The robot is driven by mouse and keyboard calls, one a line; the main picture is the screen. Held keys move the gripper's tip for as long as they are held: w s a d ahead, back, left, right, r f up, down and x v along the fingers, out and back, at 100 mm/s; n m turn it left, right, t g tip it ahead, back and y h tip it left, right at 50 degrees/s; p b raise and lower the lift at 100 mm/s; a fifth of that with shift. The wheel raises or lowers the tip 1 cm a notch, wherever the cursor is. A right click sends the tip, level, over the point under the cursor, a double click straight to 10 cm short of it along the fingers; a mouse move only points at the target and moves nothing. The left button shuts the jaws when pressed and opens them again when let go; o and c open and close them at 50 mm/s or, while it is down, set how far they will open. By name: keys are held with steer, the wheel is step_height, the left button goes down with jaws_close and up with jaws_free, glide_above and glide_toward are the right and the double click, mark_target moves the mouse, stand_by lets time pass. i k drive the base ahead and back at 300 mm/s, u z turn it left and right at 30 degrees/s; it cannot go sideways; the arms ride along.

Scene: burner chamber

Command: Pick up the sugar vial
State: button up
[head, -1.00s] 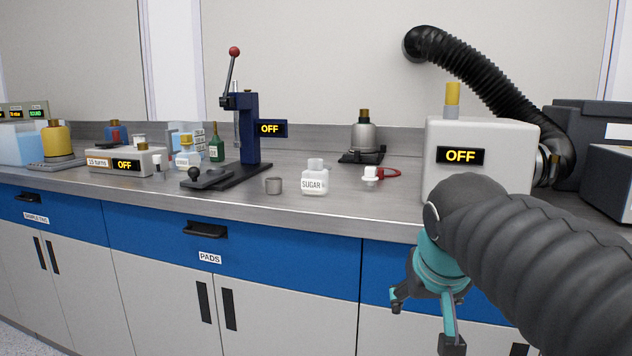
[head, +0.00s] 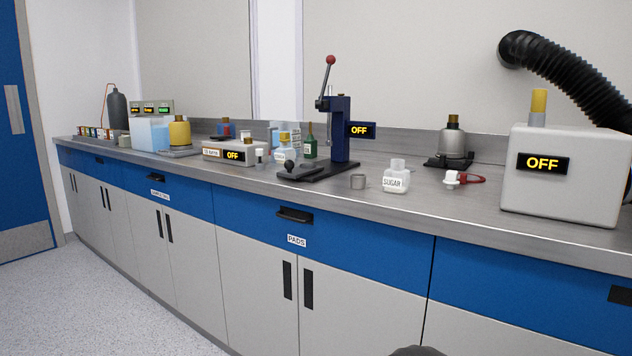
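The sugar vial (head: 396,178) is a small white bottle with a "SUGAR" label and a pale cap. It stands upright on the steel counter (head: 330,189), near the front edge and right of centre in the head view. Nothing touches it. My gripper is out of view. Only a dark rounded bit, probably part of my arm, shows at the bottom edge.
A white piece with a red loop (head: 464,179) lies to the right, before a large white "OFF" box (head: 565,180).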

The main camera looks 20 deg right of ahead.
mark_target(396, 179)
steer(key=u, duration=1.3)
steer(key=i, duration=2)
steer(key=z, duration=3.05)
